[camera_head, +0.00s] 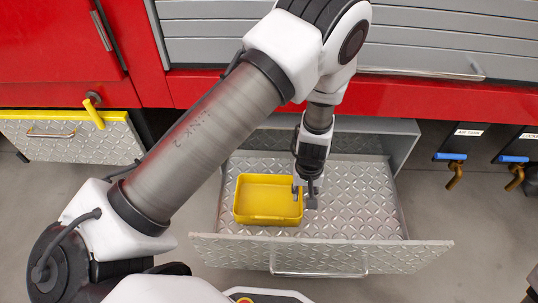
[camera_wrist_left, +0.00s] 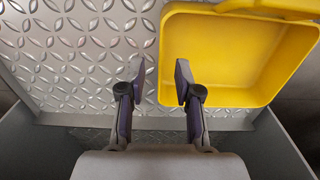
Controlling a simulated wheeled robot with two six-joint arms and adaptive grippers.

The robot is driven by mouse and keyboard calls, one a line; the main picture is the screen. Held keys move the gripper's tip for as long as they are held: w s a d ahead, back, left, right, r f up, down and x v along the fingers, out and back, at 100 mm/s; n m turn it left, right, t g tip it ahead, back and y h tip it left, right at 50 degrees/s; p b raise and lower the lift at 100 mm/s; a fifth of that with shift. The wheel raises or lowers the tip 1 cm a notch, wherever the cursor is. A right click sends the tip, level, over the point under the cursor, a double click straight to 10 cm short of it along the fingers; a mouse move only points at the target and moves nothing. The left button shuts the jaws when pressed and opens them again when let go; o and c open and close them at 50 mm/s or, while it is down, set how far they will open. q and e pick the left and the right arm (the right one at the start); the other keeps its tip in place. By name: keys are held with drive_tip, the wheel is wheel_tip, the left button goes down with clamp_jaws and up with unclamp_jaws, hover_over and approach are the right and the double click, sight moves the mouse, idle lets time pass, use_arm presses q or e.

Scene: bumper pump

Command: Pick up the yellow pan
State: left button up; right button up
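The yellow pan (camera_head: 262,197) is a shallow rectangular tray lying in the left part of an open metal drawer (camera_head: 355,205). In the left wrist view the yellow pan (camera_wrist_left: 240,50) fills the upper right. My left gripper (camera_head: 304,196) points down at the pan's right side in the head view. In the left wrist view my left gripper (camera_wrist_left: 160,78) is open, with one finger over the diamond-plate floor outside the pan and the other over its inside, the pan's side wall between them. Contact with the wall cannot be told. My right gripper is not in view.
The drawer's front panel with its handle (camera_head: 318,274) stands nearest me. Red and grey cabinets (camera_head: 440,95) are behind. Blue-handled taps (camera_head: 450,157) hang at the right, and a yellow-handled tap (camera_head: 93,112) is at the left. The drawer floor right of the pan is bare.

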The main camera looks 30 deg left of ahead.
use_arm(q)
drive_tip(key=f+b, duration=0.1)
drive_tip(key=f, duration=0.1)
drive_tip(key=f+b, duration=0.3)
drive_tip(key=f, duration=0.1)
drive_tip(key=shift+w+a+f, duration=0.25)
drive_tip(key=shift+w+f, duration=0.1)
drive_tip(key=shift+w, duration=0.05)
drive_tip(key=shift+r, duration=0.2)
clamp_jaws()
